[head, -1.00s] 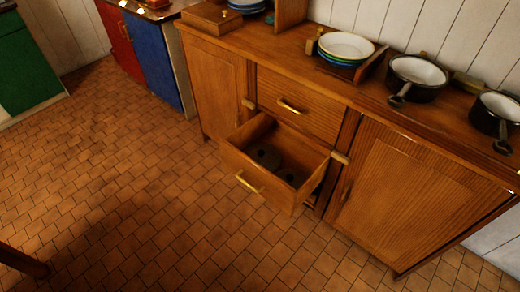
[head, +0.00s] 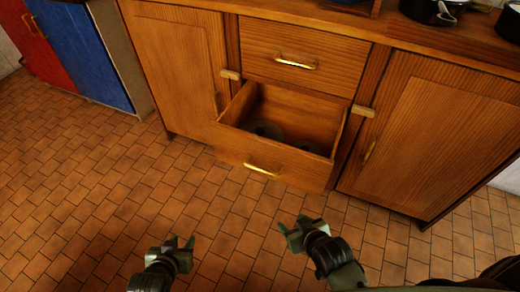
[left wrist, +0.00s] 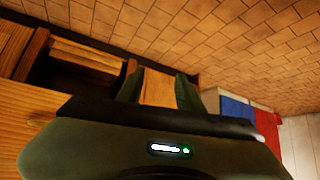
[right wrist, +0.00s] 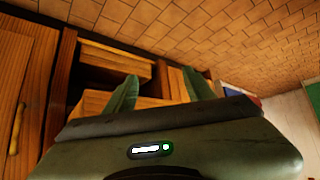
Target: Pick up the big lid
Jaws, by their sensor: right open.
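Two dark round lids lie in the pulled-out lower drawer (head: 231,152). The larger-looking one (head: 265,130) is at the left; the smaller (head: 307,146) is at the right, partly hidden by the drawer's front. My left gripper (head: 181,241) is open and empty above the floor, in front and to the left of the drawer. My right gripper (head: 290,227) is open and empty, in front of the drawer's right part. Both are apart from the drawer and lids. The wrist views show spread fingers on the left (left wrist: 158,86) and right (right wrist: 162,87); no lid is clear there.
A closed drawer (head: 300,50) is above the open one. Closed cabinet doors stand left (head: 185,75) and right (head: 430,135). Dark pots (head: 432,10) stand on the counter. A blue cabinet (head: 85,60) is at the far left. The tiled floor in front is clear.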

